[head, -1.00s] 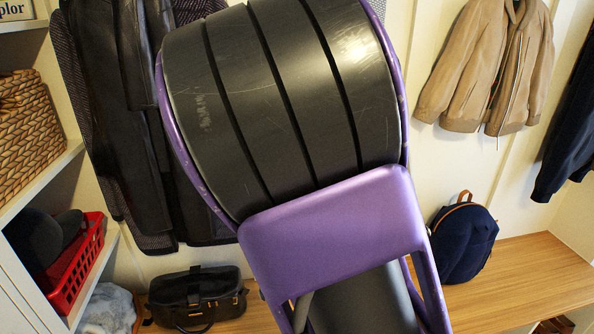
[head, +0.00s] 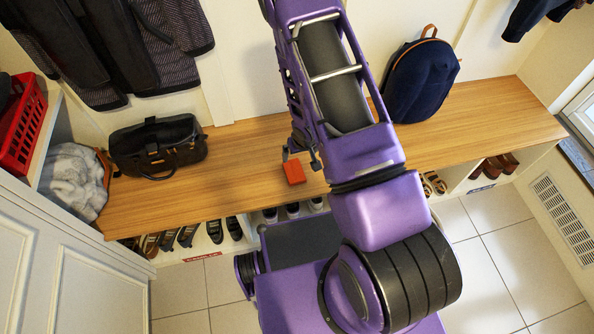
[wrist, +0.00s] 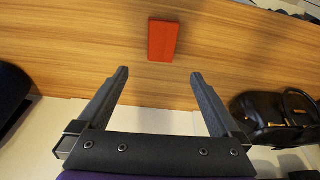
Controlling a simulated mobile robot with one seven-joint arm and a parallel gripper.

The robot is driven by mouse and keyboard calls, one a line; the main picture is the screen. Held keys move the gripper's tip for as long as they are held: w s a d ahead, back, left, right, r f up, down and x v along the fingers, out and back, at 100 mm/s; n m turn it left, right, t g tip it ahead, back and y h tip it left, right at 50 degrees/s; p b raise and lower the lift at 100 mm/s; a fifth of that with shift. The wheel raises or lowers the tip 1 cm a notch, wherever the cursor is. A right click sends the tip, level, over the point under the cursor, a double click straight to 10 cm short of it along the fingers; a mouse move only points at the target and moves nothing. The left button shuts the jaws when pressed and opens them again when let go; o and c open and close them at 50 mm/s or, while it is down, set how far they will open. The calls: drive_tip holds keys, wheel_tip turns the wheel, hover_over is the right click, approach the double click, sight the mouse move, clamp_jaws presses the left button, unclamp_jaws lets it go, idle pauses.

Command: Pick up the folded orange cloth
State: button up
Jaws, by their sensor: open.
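The folded orange cloth (head: 294,172) is a small flat block lying on the wooden bench, near its front edge. In the wrist view the cloth (wrist: 162,40) lies beyond my fingertips, roughly centred between them. My gripper (wrist: 158,75) is open and empty, its two dark fingers spread wider than the cloth. In the head view my gripper (head: 301,157) is just behind the cloth and partly hidden by my arm. I see no contact with the cloth.
The wooden bench (head: 240,150) is clear around the cloth. A black bag (head: 158,147) stands on its left, a navy backpack (head: 421,80) on its right. Several shoes (head: 187,236) sit in cubbies below. A red basket (head: 22,125) is on the left shelf.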

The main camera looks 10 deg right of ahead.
drive_tip(key=b, duration=0.1)
hover_over(294, 170)
drive_tip(key=s, duration=0.2)
drive_tip(key=f, duration=1)
drive_tip(key=shift+w+d, duration=0.1)
drive_tip(key=shift+d, duration=0.15)
drive_tip(key=shift+b+x, duration=0.5)
drive_tip(key=shift+x, duration=2.2)
drive_tip(key=shift+a, duration=0.15)
drive_tip(key=shift+c, duration=0.3)
drive_tip(key=c, duration=1.1)
wheel_tip(294, 170, up, 10)
drive_tip(key=p, duration=0.1)
